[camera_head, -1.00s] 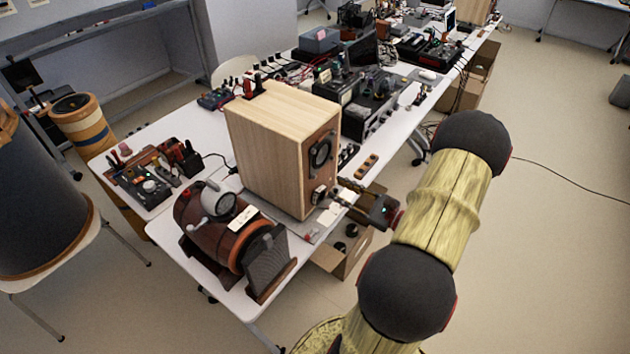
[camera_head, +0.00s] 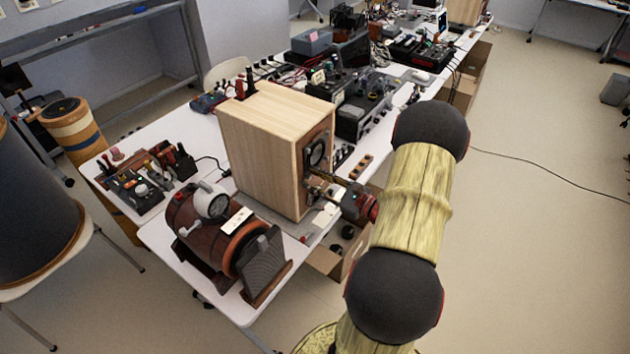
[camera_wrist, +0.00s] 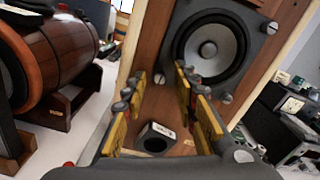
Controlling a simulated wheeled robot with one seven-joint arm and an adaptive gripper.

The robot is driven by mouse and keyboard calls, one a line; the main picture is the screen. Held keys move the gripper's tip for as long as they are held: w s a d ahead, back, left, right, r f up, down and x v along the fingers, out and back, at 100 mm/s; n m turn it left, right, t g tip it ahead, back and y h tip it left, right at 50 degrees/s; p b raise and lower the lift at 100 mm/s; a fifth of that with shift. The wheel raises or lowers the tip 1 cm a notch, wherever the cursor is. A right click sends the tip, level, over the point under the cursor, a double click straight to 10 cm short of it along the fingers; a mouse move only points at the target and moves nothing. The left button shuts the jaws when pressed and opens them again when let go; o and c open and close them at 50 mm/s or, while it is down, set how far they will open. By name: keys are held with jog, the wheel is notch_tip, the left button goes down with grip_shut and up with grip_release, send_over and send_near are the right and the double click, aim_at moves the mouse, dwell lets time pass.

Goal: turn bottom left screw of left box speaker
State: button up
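The left box speaker (camera_head: 262,155) is a light wooden box standing upright on the near part of the table. Its front faces right in the head view and fills the middle of the wrist view. There its round driver (camera_wrist: 209,48) sits in a dark frame; one screw (camera_wrist: 226,98) shows at the frame's lower right and another screw (camera_wrist: 272,27) higher on the right.
A dark, labelled block (camera_wrist: 157,138) shows low between my fingers. A brown barrel-shaped device (camera_head: 205,225) stands left of the speaker, close by. Electronics (camera_head: 365,105) crowd the table behind it. An open cardboard box (camera_head: 328,262) is below the table edge.

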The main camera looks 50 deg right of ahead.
jog(key=shift+c, duration=1.2)
grip_shut()
jog(key=shift+r+m+p, duration=0.15)
jog(key=shift+m+p, duration=0.25)
jog(key=shift+p, duration=0.2)
jog(key=m+p, duration=0.2)
jog(key=shift+r+p, duration=0.1)
jog(key=shift+p, duration=0.25)
jog(key=m+p, duration=0.3)
jog(key=p, duration=0.1)
jog(key=shift+m, duration=0.3)
jog(key=m+p, duration=0.7)
jog(key=m, duration=0.1)
jog(key=m+p, duration=0.2)
jog(key=m, duration=0.1)
jog(key=shift+d+f, duration=0.1)
jog(key=shift+f, duration=0.1)
